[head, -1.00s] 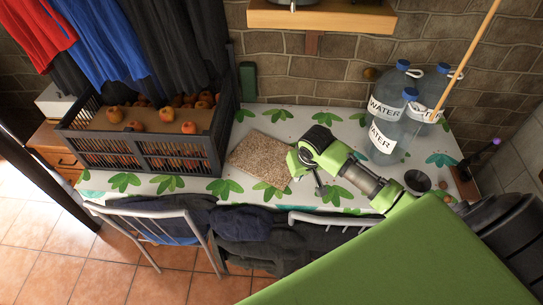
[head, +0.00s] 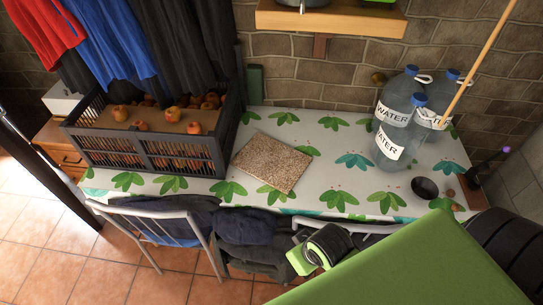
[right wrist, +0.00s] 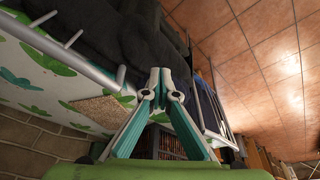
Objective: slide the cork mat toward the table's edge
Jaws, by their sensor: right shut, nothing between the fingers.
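The cork mat (head: 272,162) is a flat brown speckled rectangle. It lies askew on the leaf-print table (head: 335,175), right of the crate, with its lower corner close to the table's front edge. It also shows in the right wrist view (right wrist: 95,108), left of the fingers. My right gripper (right wrist: 160,74) is shut and empty, its fingertips together. In the head view my right arm's end (head: 322,248) is in front of the table, over the chairs, clear of the mat; the fingertips cannot be made out there. My left gripper is not in view.
A dark crate of fruit (head: 190,160) stands left of the mat. Large water bottles (head: 402,125) and a dark cup (head: 424,187) stand at the right. Chairs with dark clothes (head: 240,228) line the table's front. The tabletop right of the mat is clear.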

